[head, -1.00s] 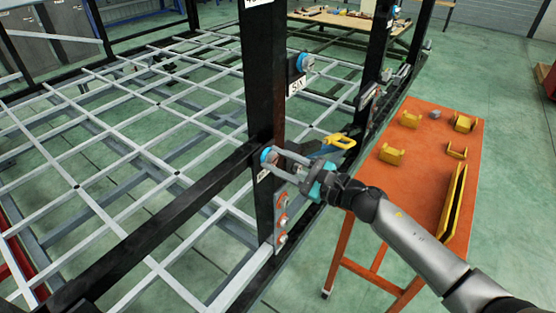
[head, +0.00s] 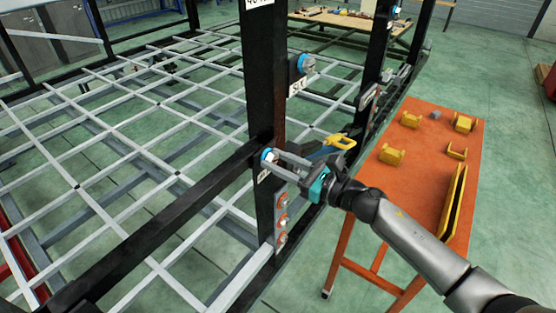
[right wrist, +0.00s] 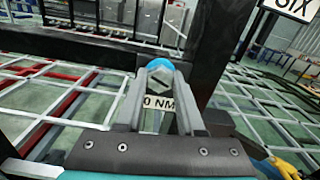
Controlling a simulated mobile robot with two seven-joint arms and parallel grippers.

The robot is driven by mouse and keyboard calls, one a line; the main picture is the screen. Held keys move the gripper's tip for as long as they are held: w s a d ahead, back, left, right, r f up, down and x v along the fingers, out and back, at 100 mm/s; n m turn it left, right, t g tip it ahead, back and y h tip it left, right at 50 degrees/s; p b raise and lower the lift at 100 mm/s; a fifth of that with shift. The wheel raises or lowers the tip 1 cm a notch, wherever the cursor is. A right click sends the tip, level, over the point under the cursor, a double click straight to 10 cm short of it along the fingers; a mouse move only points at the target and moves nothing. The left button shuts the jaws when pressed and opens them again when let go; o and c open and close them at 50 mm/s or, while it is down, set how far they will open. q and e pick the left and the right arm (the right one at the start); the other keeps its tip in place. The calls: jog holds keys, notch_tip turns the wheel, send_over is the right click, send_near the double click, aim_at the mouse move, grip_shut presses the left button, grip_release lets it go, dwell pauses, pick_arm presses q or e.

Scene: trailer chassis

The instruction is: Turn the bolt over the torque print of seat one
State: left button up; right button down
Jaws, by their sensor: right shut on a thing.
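A bolt with a blue ring behind its head (head: 266,154) sits on the black upright post. My right gripper (head: 273,157) is shut on this bolt head. In the right wrist view, the bolt's blue ring (right wrist: 160,65) shows at the two grey fingertips (right wrist: 160,75). Below the bolt is a white torque print (right wrist: 158,103); "0 NM" is readable between the fingers, and the rest is hidden. My left gripper is not in view.
Another blue-ringed bolt (head: 306,63) sits higher, above a white label (head: 297,87). A grey plate (head: 281,222) with red-ringed bolts is below my gripper. A yellow-handled tool (head: 341,142) is close behind it. An orange table (head: 420,180) with yellow brackets stands at right.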

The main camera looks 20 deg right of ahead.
jog(key=m+p, duration=0.1)
jog(key=m, duration=0.4)
jog(key=shift+m, duration=0.3)
jog(key=m+p, duration=0.1)
jog(key=m, duration=0.4)
jog(key=shift+p, duration=0.4)
jog(key=m+p, duration=0.2)
jog(key=m, duration=0.4)
jog(key=shift+f, duration=0.1)
jog(key=m+p, duration=0.2)
jog(key=m, duration=0.3)
jog(key=m+p, duration=0.1)
jog(key=m, duration=0.4)
jog(key=shift+d+f+m, duration=0.1)
jog(key=shift+m, duration=0.3)
jog(key=m+p, duration=0.1)
jog(key=m, duration=0.4)
jog(key=shift+f+p, duration=0.1)
jog(key=shift+p, duration=0.2)
jog(key=m, duration=1)
jog(key=shift+s, duration=0.1)
jog(key=shift+m, duration=0.4)
